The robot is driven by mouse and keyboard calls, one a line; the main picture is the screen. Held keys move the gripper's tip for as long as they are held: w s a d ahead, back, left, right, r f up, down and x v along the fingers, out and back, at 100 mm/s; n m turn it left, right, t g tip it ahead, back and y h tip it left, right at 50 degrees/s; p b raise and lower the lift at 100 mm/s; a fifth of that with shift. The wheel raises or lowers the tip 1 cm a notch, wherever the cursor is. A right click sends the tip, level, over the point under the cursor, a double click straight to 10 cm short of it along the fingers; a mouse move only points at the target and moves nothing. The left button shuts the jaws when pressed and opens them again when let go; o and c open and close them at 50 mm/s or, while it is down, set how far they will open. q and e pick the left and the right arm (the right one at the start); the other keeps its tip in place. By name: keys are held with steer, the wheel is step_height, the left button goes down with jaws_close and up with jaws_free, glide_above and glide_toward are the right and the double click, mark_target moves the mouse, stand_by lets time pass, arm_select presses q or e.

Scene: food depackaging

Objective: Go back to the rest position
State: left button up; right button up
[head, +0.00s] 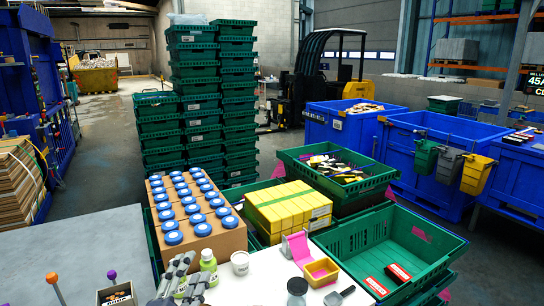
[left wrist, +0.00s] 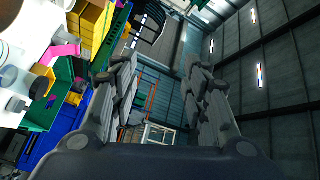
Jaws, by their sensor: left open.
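My left gripper (head: 186,268) shows at the bottom of the head view, over the near white table, beside a green-labelled bottle (head: 208,262). Its grey fingers point up and away. In the left wrist view the two fingers of the gripper (left wrist: 156,80) stand wide apart with nothing between them. Beyond them that view shows the ceiling and far wall, so the gripper is tilted upward. My right gripper is in neither view.
The white table (head: 262,287) holds a white jar (head: 240,263), a pink-and-yellow dispenser (head: 320,271) and a scoop (head: 339,296). A green crate (head: 455,243) with red packs (head: 398,273) stands right. A box of blue-lidded jars (head: 232,238) and yellow packs (head: 289,207) stand behind.

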arm_select(q)
steer(key=s+a+f+n+g+y, duration=0.35)
steer(key=s+f+n+g, duration=0.2)
steer(key=f, duration=0.55)
steer(key=s+f+n+g+h, duration=0.1)
steer(key=s+f+n+g, duration=0.35)
steer(key=s+f, duration=0.55)
steer(key=s+f+n+g+h, duration=0.1)
steer(key=s+f+n+g, duration=0.35)
steer(key=s, duration=0.95)
step_height(320, 180, down, 34)
steer(key=s+m+g+b, duration=0.2)
steer(key=s+b, duration=0.1)
steer(key=b, duration=0.3)
steer(key=s+a+f+g+b, duration=0.1)
steer(key=s+f+b, duration=0.3)
steer(key=s+f, duration=1.1)
step_height(320, 180, down, 3)
steer(key=shift+s+a+f+y, duration=0.15)
steer(key=shift+s+a+y, duration=0.15)
steer(key=shift+a, duration=0.5)
